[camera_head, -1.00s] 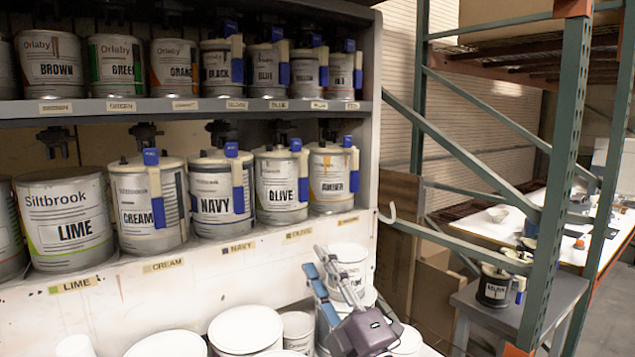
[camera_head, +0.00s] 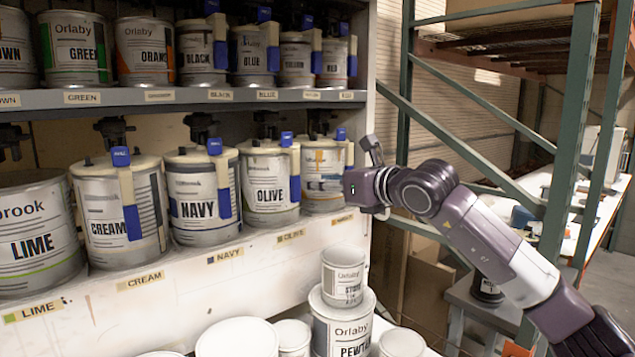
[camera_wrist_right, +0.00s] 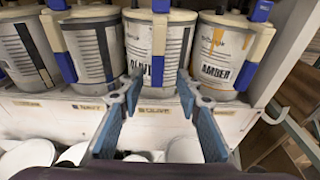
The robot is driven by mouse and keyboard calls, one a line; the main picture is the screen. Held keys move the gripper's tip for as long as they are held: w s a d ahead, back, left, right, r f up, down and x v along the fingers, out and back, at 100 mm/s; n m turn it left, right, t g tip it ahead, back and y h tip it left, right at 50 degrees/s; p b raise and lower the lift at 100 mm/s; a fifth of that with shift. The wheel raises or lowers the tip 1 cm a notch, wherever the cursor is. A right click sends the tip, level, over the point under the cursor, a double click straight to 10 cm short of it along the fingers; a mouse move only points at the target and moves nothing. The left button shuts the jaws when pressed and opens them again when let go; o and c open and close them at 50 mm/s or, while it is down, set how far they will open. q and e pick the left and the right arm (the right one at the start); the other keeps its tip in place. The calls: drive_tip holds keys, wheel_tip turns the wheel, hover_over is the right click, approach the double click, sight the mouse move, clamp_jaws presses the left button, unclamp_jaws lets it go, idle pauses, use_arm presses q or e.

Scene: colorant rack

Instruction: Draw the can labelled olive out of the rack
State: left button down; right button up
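The olive can (camera_head: 268,194) stands on the rack's lower shelf between the navy can (camera_head: 195,208) and the amber can (camera_head: 322,165). It is grey-white with a cream and blue handle piece on its front. In the right wrist view the olive can (camera_wrist_right: 145,45) is ahead, its label partly hidden by that handle. My right gripper (camera_wrist_right: 160,90) is open, its blue-padded fingers apart before the can's lower front, with nothing between them. My left gripper is out of view.
The upper shelf edge (camera_head: 180,98) runs above the cans. The white front panel (camera_head: 150,310) carries name tags. Below stand loose cans, including a pewter can (camera_head: 342,325) with a smaller can on top. A green rack post (camera_head: 570,150) stands at right.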

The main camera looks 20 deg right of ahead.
sight(297, 180)
drive_tip(key=p+x, duration=0.1)
drive_tip(key=x, duration=0.1)
drive_tip(key=p+x, duration=0.2)
drive_tip(key=shift+w+a+r, duration=0.15)
drive_tip(key=shift+a+r, duration=0.05)
drive_tip(key=x, duration=0.3)
drive_tip(key=shift+f, duration=0.2)
drive_tip(key=shift+x, duration=0.85)
drive_tip(key=shift+c, duration=0.7)
clamp_jaws()
drive_tip(key=shift+r, duration=0.2)
